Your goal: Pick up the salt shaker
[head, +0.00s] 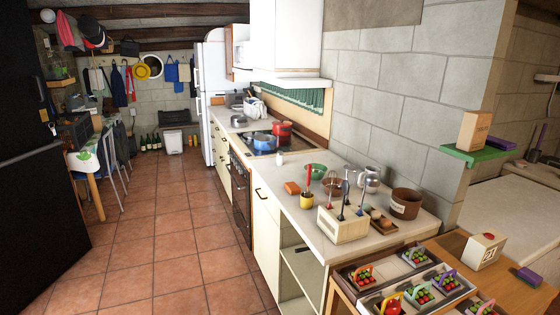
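A small white upright object (280,158) stands on the counter just in front of the stove, near the counter's left edge. It may be the salt shaker, but it is too small in the head view to be sure. My gripper is not in view.
The counter (330,242) also holds a green bowl (317,171), a yellow cup (306,200), a wooden utensil block (343,224) and a brown pot (405,203). A blue pot (264,141) sits on the stove. The tiled floor (165,220) left of the counter is clear.

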